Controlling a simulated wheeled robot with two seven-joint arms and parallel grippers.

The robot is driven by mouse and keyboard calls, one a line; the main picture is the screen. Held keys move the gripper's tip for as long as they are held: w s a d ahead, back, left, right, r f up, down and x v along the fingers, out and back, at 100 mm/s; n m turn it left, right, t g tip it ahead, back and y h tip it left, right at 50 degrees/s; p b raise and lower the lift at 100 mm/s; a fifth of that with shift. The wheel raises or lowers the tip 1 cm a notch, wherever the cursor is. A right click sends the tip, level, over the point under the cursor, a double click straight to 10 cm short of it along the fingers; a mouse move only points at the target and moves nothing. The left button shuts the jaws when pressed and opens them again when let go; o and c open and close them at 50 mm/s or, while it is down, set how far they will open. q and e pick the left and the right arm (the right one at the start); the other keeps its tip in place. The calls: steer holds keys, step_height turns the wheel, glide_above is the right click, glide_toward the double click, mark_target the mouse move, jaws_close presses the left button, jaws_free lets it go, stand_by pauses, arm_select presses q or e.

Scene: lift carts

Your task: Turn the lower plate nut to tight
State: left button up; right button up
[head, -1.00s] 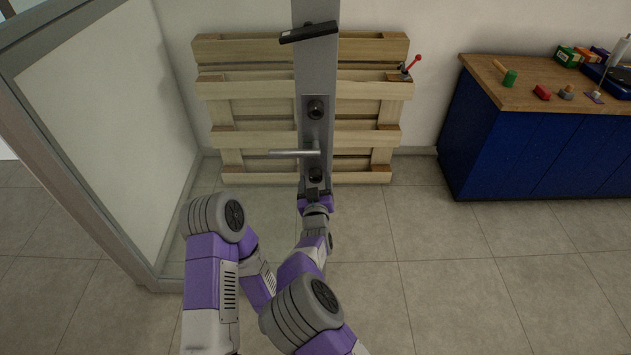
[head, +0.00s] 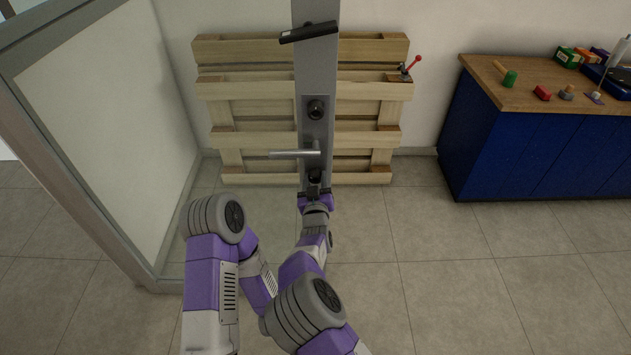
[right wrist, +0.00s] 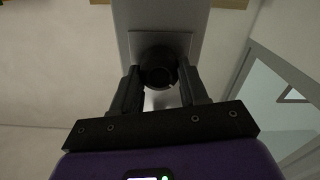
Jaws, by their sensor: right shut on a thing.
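The lower plate nut is dark and round. It shows best in the right wrist view (right wrist: 158,66), on a plate on the grey metal post (head: 316,70). In the head view my right gripper (head: 314,181) is at the lower part of the post, just below the lever handle (head: 296,154), and largely covers this nut. In the right wrist view its two black fingers (right wrist: 160,86) stand on either side of the nut, shut on it. No tight mark is readable. My left arm shows in the head view, but its gripper does not.
An upper nut (head: 316,109) sits above the lever handle, and a black bar (head: 308,32) higher on the post. A wooden pallet (head: 260,115) stands behind. A glass panel (head: 100,110) is at left, a blue workbench (head: 560,150) at right. The floor between is clear.

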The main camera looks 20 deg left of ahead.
steer(key=m+b, duration=0.7)
steer(key=b, duration=0.2)
steer(key=shift+w+d+f, duration=0.1)
steer(key=shift+d, duration=0.05)
steer(key=shift+m+b, duration=1.6)
steer(key=shift+b, duration=0.15)
steer(key=o, duration=1.1)
steer(key=shift+c, duration=0.2)
steer(key=p+v, duration=0.1)
steer(key=v, duration=0.6)
steer(key=shift+s, duration=0.35)
